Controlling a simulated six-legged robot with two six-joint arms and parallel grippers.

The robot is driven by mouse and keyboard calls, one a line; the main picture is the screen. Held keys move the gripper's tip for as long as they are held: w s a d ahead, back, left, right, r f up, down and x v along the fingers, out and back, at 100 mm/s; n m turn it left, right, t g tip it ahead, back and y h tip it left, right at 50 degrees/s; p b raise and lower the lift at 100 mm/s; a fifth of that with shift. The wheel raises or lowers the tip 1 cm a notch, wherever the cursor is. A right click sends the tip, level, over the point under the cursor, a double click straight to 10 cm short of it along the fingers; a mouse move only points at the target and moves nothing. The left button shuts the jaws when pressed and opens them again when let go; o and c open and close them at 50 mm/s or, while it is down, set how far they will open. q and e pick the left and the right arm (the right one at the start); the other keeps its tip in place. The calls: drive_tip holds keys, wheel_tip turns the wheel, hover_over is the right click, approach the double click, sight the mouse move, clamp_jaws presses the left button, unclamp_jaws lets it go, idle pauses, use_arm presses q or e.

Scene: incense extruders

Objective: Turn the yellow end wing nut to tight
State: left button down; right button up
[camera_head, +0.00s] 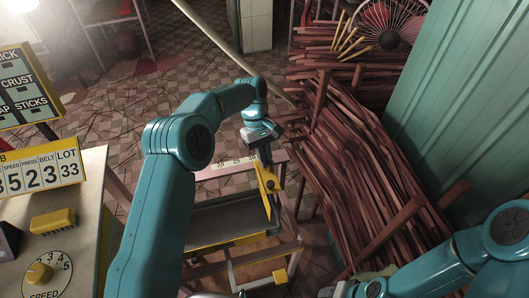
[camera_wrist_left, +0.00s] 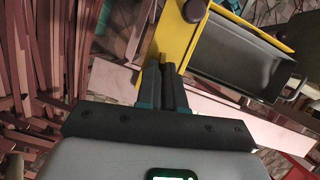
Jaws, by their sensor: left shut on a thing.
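A long yellow end piece (camera_head: 264,178) rises over one end of a dark grey tray (camera_head: 228,213) on a low frame; it shows large in the left wrist view (camera_wrist_left: 178,42). A rounded knob (camera_head: 272,185) sits on its side, and a dark one (camera_wrist_left: 194,10) shows at the top of the left wrist view. My left gripper (camera_head: 264,156) reaches down to the end of the yellow piece. Its dark fingers (camera_wrist_left: 165,88) are shut close together there. The wing nut in their grip is hidden by the fingers, so its turn cannot be seen.
Piles of reddish-brown sticks (camera_head: 352,170) fill the right side, with a fan (camera_head: 388,25) behind. A control bench (camera_head: 88,215) with a dial (camera_head: 40,272) stands at left. My right arm crosses the lower right corner. Tiled floor lies open beyond the frame.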

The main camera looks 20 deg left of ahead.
use_arm(q)
drive_tip(key=m, duration=0.2)
drive_tip(key=m+g+y+p, duration=0.1)
drive_tip(key=m, duration=0.1)
drive_tip(key=shift+w+d+m+y, duration=0.1)
drive_tip(key=shift+d+m+y, duration=0.1)
drive_tip(key=shift+m+y, duration=0.1)
drive_tip(key=m+y, duration=0.1)
drive_tip(key=m, duration=0.3)
drive_tip(key=shift+d+m+y, duration=0.1)
drive_tip(key=shift+m+y, duration=0.2)
drive_tip(key=shift+y, duration=0.1)
drive_tip(key=m+y, duration=0.2)
drive_tip(key=m, duration=0.3)
drive_tip(key=shift+d, duration=0.1)
drive_tip(key=m, duration=0.3)
drive_tip(key=m+t+y+b, duration=0.1)
drive_tip(key=m, duration=0.2)
drive_tip(key=shift+d+t+y, duration=0.1)
drive_tip(key=shift+t+y, duration=0.2)
drive_tip(key=c, duration=1.3)
unclamp_jaws()
drive_tip(key=shift+o, duration=0.2)
drive_tip(key=shift+r, duration=0.1)
